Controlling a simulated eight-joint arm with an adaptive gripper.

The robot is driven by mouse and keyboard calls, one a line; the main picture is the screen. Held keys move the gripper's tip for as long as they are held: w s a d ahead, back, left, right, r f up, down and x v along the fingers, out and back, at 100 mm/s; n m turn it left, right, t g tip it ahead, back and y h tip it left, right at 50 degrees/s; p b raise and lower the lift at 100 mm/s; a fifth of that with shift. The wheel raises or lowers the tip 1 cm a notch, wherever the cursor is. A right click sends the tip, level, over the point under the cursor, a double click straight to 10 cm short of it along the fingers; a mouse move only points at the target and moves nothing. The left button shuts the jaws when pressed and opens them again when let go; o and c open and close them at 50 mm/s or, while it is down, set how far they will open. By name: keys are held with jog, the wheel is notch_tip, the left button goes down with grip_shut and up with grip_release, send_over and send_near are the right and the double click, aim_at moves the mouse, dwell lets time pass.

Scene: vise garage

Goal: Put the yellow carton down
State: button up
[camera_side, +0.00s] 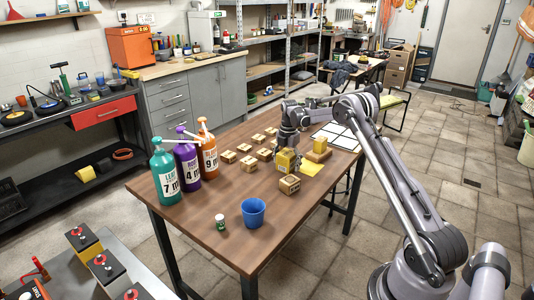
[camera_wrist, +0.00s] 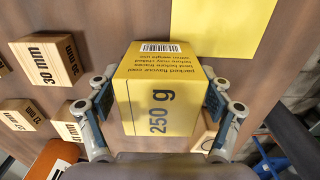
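The yellow carton (camera_side: 286,161), printed "250 g", is at the right part of the wooden table. In the wrist view the carton (camera_wrist: 157,100) is upright between both finger pads of my gripper (camera_wrist: 159,103), one on each side. My gripper (camera_side: 288,148) looks shut on it from above. A wooden block partly hides the carton's base in the side view, so I cannot tell whether it touches the table. A flat yellow sheet (camera_side: 311,168) lies beside it, also in the wrist view (camera_wrist: 220,25).
A labelled wooden block (camera_side: 289,184) stands close in front of the carton; several more lie behind. A blue cup (camera_side: 253,212), a small green jar (camera_side: 220,221) and pump bottles (camera_side: 165,174) stand left.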

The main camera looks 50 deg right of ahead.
aim_at(287, 153)
notch_tip(287, 153, up, 11)
jog(key=shift+r, duration=0.2)
jog(key=shift+a+r, duration=0.15)
jog(key=shift+r, duration=0.4)
jog(key=s+a+r+m+t, duration=0.1)
jog(key=s+a+r+m, duration=0.2)
jog(key=a, duration=0.4)
jog(key=s+a+r+m+t+h, duration=0.1)
jog(key=a+r+m, duration=0.25)
jog(key=a, duration=0.35)
jog(key=s+a+r+m+t, duration=0.1)
jog(key=s+a+r+m, duration=0.1)
jog(key=a+r, duration=0.35)
jog(key=s+a+f+m+t, duration=0.1)
jog(key=s+a+f+m, duration=0.1)
jog(key=s+a, duration=0.3)
jog(key=s+a+f+m+t, duration=0.1)
jog(key=s+a+f+m, duration=0.1)
jog(key=s+a+m, duration=0.2)
jog(key=s+a+f+m+t+y, duration=0.1)
jog(key=s+a+f+m+t, duration=0.1)
jog(key=s+a, duration=0.4)
jog(key=shift+s+f+m, duration=0.45)
jog(key=shift+s+m, duration=0.3)
jog(key=shift+s, duration=0.1)
